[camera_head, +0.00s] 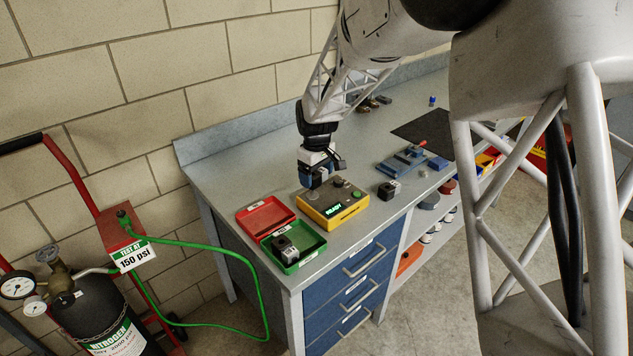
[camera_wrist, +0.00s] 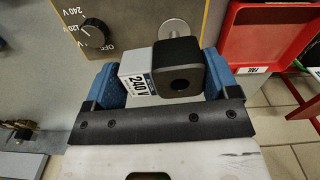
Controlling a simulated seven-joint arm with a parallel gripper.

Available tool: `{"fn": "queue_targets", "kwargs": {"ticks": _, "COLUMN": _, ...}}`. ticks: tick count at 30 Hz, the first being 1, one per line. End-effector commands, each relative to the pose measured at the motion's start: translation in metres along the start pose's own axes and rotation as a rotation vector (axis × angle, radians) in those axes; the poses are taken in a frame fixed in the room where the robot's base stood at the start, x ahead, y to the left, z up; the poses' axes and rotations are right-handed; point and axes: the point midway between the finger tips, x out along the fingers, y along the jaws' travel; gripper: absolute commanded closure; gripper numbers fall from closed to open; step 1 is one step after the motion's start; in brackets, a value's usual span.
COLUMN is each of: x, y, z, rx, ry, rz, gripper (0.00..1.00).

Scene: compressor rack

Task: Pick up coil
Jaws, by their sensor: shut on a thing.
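My gripper (camera_head: 317,178) is shut just over the left part of the yellow tester (camera_head: 334,204). In the wrist view its blue fingers (camera_wrist: 164,84) sit on either side of a coil (camera_wrist: 180,68), a black block with a round hole and a white side marked 240 V. The held coil is hard to make out in the head view. Beside it, in the wrist view, a round silver post (camera_wrist: 175,28) stands on the tester; I cannot tell whether they touch. A second coil (camera_head: 389,190) is on the bench right of the tester.
A green tray (camera_head: 311,243) with a black and grey block in it is at the front. An empty red tray (camera_head: 265,216), labelled FAIL in the wrist view (camera_wrist: 250,70), lies behind it. A blue fixture (camera_head: 402,163) and dark mat (camera_head: 425,133) are farther right.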

Motion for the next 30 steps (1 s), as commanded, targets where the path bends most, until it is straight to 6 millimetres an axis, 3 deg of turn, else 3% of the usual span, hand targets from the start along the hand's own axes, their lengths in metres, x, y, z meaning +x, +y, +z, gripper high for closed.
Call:
{"fn": "queue_targets", "kwargs": {"ticks": 6, "x": -0.035, "y": 0.0, "z": 0.0, "rx": 0.0, "ry": 0.002, "rz": 0.001, "gripper": 0.53}}
{"fn": "queue_targets", "kwargs": {"ticks": 12, "x": -0.056, "y": 0.0, "z": 0.0, "rx": 0.0, "ry": 0.001, "rz": 0.001, "gripper": 0.53}}
{"fn": "queue_targets", "kwargs": {"ticks": 30, "x": -0.064, "y": 0.0, "z": 0.0, "rx": 0.0, "ry": 0.0, "rz": 0.0, "gripper": 0.53}}
